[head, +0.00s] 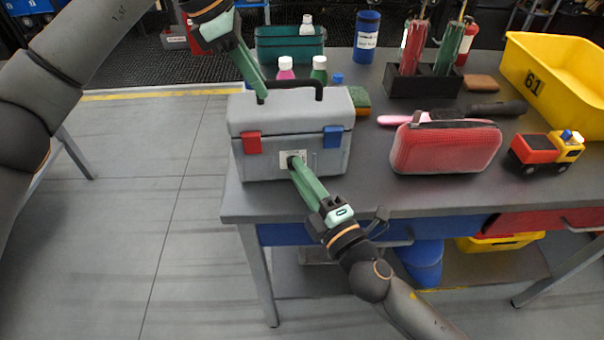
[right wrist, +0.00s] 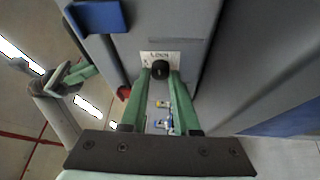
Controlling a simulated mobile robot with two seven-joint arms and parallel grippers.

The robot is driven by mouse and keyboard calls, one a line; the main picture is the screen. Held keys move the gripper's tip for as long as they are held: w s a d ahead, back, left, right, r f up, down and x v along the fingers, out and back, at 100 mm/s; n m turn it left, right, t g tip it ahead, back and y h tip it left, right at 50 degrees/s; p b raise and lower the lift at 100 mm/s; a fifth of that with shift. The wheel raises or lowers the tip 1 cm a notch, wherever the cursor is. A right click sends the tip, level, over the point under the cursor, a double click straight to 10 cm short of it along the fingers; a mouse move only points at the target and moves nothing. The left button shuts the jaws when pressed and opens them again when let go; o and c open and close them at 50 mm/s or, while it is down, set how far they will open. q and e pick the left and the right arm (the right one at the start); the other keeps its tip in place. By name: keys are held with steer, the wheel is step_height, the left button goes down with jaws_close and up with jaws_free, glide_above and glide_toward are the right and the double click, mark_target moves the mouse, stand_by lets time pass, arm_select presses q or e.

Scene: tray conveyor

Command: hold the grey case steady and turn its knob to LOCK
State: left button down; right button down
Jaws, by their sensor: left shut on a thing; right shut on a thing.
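The grey case (head: 250,110) stands upright near the table's left edge, with a red latch (head: 251,141), a blue latch (head: 332,137) and a black handle (head: 302,89) on its lid. My left gripper (head: 261,97) comes down from above and is shut on the handle's left end. My right gripper (head: 293,161) reaches the case's front and is shut on the knob. In the right wrist view the black knob (right wrist: 160,69) sits between the fingertips. A white label (right wrist: 147,56) is behind it, with small lettering partly readable as LOCK. The knob's pointing direction is unclear.
A red zip case (head: 445,148) lies to the right on the table (head: 370,195), with a toy truck (head: 545,152) beyond it. Bottles, a green bin (head: 275,45) and a sponge (head: 359,100) stand close behind the grey case. A yellow crate (head: 565,80) is at far right.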

mark_target(301, 134)
arm_select(q)
steer(key=shift+s+f, duration=0.1)
steer(key=shift+f, duration=0.1)
arm_select(e)
steer(key=shift+a+r, duration=0.1)
steer(key=c, duration=0.6)
jaws_free()
steer(key=shift+c, duration=0.2)
arm_select(q)
steer(key=shift+d+f, duration=0.1)
steer(key=shift+d, duration=0.05)
arm_select(e)
step_height(301, 134, up, 11)
steer(key=shift+f, duration=0.15)
arm_select(q)
steer(key=shift+s, duration=0.1)
steer(key=c, duration=0.8)
jaws_free()
steer(key=shift+w+r, duration=0.2)
steer(key=shift+r, duration=0.05)
arm_select(e)
steer(key=shift+f, duration=0.4)
arm_select(q)
steer(key=shift+o, duration=0.2)
steer(key=shift+r, duration=0.1)
